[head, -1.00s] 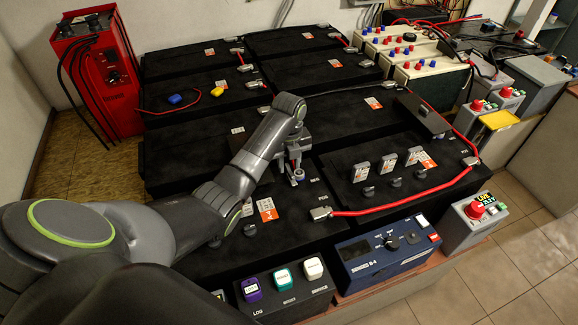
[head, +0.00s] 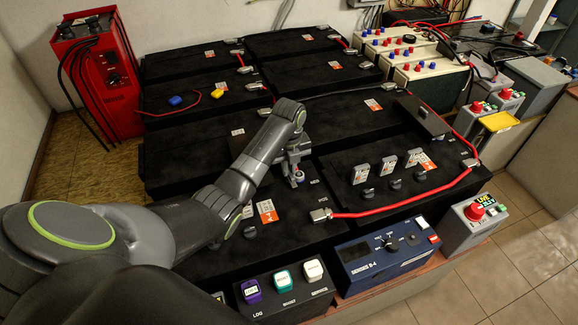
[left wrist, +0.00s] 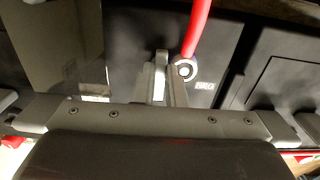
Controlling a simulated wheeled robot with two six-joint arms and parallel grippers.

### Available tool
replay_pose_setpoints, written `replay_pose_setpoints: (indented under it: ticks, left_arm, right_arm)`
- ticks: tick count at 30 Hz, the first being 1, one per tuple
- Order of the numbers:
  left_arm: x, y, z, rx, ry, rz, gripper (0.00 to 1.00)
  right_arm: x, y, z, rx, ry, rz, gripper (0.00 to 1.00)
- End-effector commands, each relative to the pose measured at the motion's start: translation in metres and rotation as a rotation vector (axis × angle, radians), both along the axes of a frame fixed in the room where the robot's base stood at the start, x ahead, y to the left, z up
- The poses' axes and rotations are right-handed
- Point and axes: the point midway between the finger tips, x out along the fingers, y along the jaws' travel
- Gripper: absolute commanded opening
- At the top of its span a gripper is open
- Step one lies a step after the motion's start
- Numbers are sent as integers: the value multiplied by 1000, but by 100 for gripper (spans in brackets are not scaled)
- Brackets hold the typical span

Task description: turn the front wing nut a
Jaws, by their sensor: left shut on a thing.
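My left gripper (head: 297,180) points down at a front black battery (head: 255,262), with its fingers together at a small metal terminal piece near the battery's inner edge. That piece is taken as wing nut a; its wings are too small and too covered to make out. In the left wrist view the narrow fingers (left wrist: 162,78) are close together, and what lies between them is mostly hidden. A round metal terminal (left wrist: 184,70) with a red cable (left wrist: 197,28) shows just right of the fingers. My right gripper is not in view.
A red cable (head: 400,207) runs from a metal lug (head: 320,214) across the right front battery. Upright tags and dark knobs (head: 394,184) stand there. A blue instrument (head: 388,258) and a box with coloured keys (head: 285,295) stand in front. A red cabinet (head: 97,75) is back left.

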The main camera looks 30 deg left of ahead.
Motion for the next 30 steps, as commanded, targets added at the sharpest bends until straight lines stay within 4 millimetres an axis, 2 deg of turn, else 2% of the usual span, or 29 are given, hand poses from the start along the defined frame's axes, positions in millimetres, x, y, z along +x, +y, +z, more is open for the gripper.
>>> replay_pose_setpoints:
  ticks: [11, 18, 30]
  left_arm:
    - [-1, 0, 7, -1, 3, 209, 0]
    - [-2, 1, 7, -1, 2, 434, 0]
    - [-3, 1, 5, 1, 0, 814, 0]
  right_arm:
    - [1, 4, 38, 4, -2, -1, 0]
    - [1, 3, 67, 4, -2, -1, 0]
    - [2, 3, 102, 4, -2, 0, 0]
